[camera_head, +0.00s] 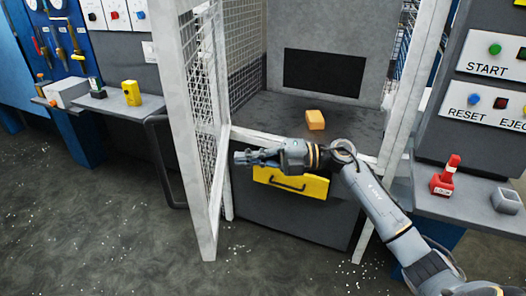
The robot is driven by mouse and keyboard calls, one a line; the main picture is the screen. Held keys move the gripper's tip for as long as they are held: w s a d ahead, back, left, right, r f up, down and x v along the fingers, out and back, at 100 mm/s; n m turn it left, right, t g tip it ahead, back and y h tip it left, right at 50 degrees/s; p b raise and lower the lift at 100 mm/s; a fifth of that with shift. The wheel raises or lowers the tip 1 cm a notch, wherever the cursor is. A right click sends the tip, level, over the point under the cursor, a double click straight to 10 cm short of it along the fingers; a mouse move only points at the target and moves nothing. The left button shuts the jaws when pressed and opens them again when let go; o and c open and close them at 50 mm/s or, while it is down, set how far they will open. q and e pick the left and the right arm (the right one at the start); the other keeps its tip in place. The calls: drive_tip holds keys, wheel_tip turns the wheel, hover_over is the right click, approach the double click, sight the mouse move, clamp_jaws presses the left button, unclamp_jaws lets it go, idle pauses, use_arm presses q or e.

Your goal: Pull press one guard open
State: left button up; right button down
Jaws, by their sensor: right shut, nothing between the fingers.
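The press guard (205,140) is a white-framed mesh door at the left of the press opening. It stands swung outward, with its free edge toward me. My right gripper (240,157) reaches in from the right and points left, in front of the press opening. It is shut and empty, and its tip shows just right of the guard's mesh; I cannot tell whether it touches the frame. My left gripper is not in view.
An orange block (315,120) lies on the press bed (270,108). A yellow drawer front (290,182) with a dark handle is below. Left is a shelf with a yellow item (131,93). Right are START and RESET buttons (487,70) and a red object (445,176). Floor in front is free.

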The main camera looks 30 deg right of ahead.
sight(202, 159)
drive_tip(key=p+x, duration=0.1)
drive_tip(key=x, duration=0.2)
drive_tip(key=p+x, duration=0.1)
drive_tip(key=x, duration=0.2)
drive_tip(key=shift+a+r, duration=0.1)
drive_tip(key=shift+r, duration=0.1)
drive_tip(key=shift+w+a+f+p, duration=0.15)
drive_tip(key=shift+w+a+p, duration=0.15)
drive_tip(key=shift+a, duration=0.2)
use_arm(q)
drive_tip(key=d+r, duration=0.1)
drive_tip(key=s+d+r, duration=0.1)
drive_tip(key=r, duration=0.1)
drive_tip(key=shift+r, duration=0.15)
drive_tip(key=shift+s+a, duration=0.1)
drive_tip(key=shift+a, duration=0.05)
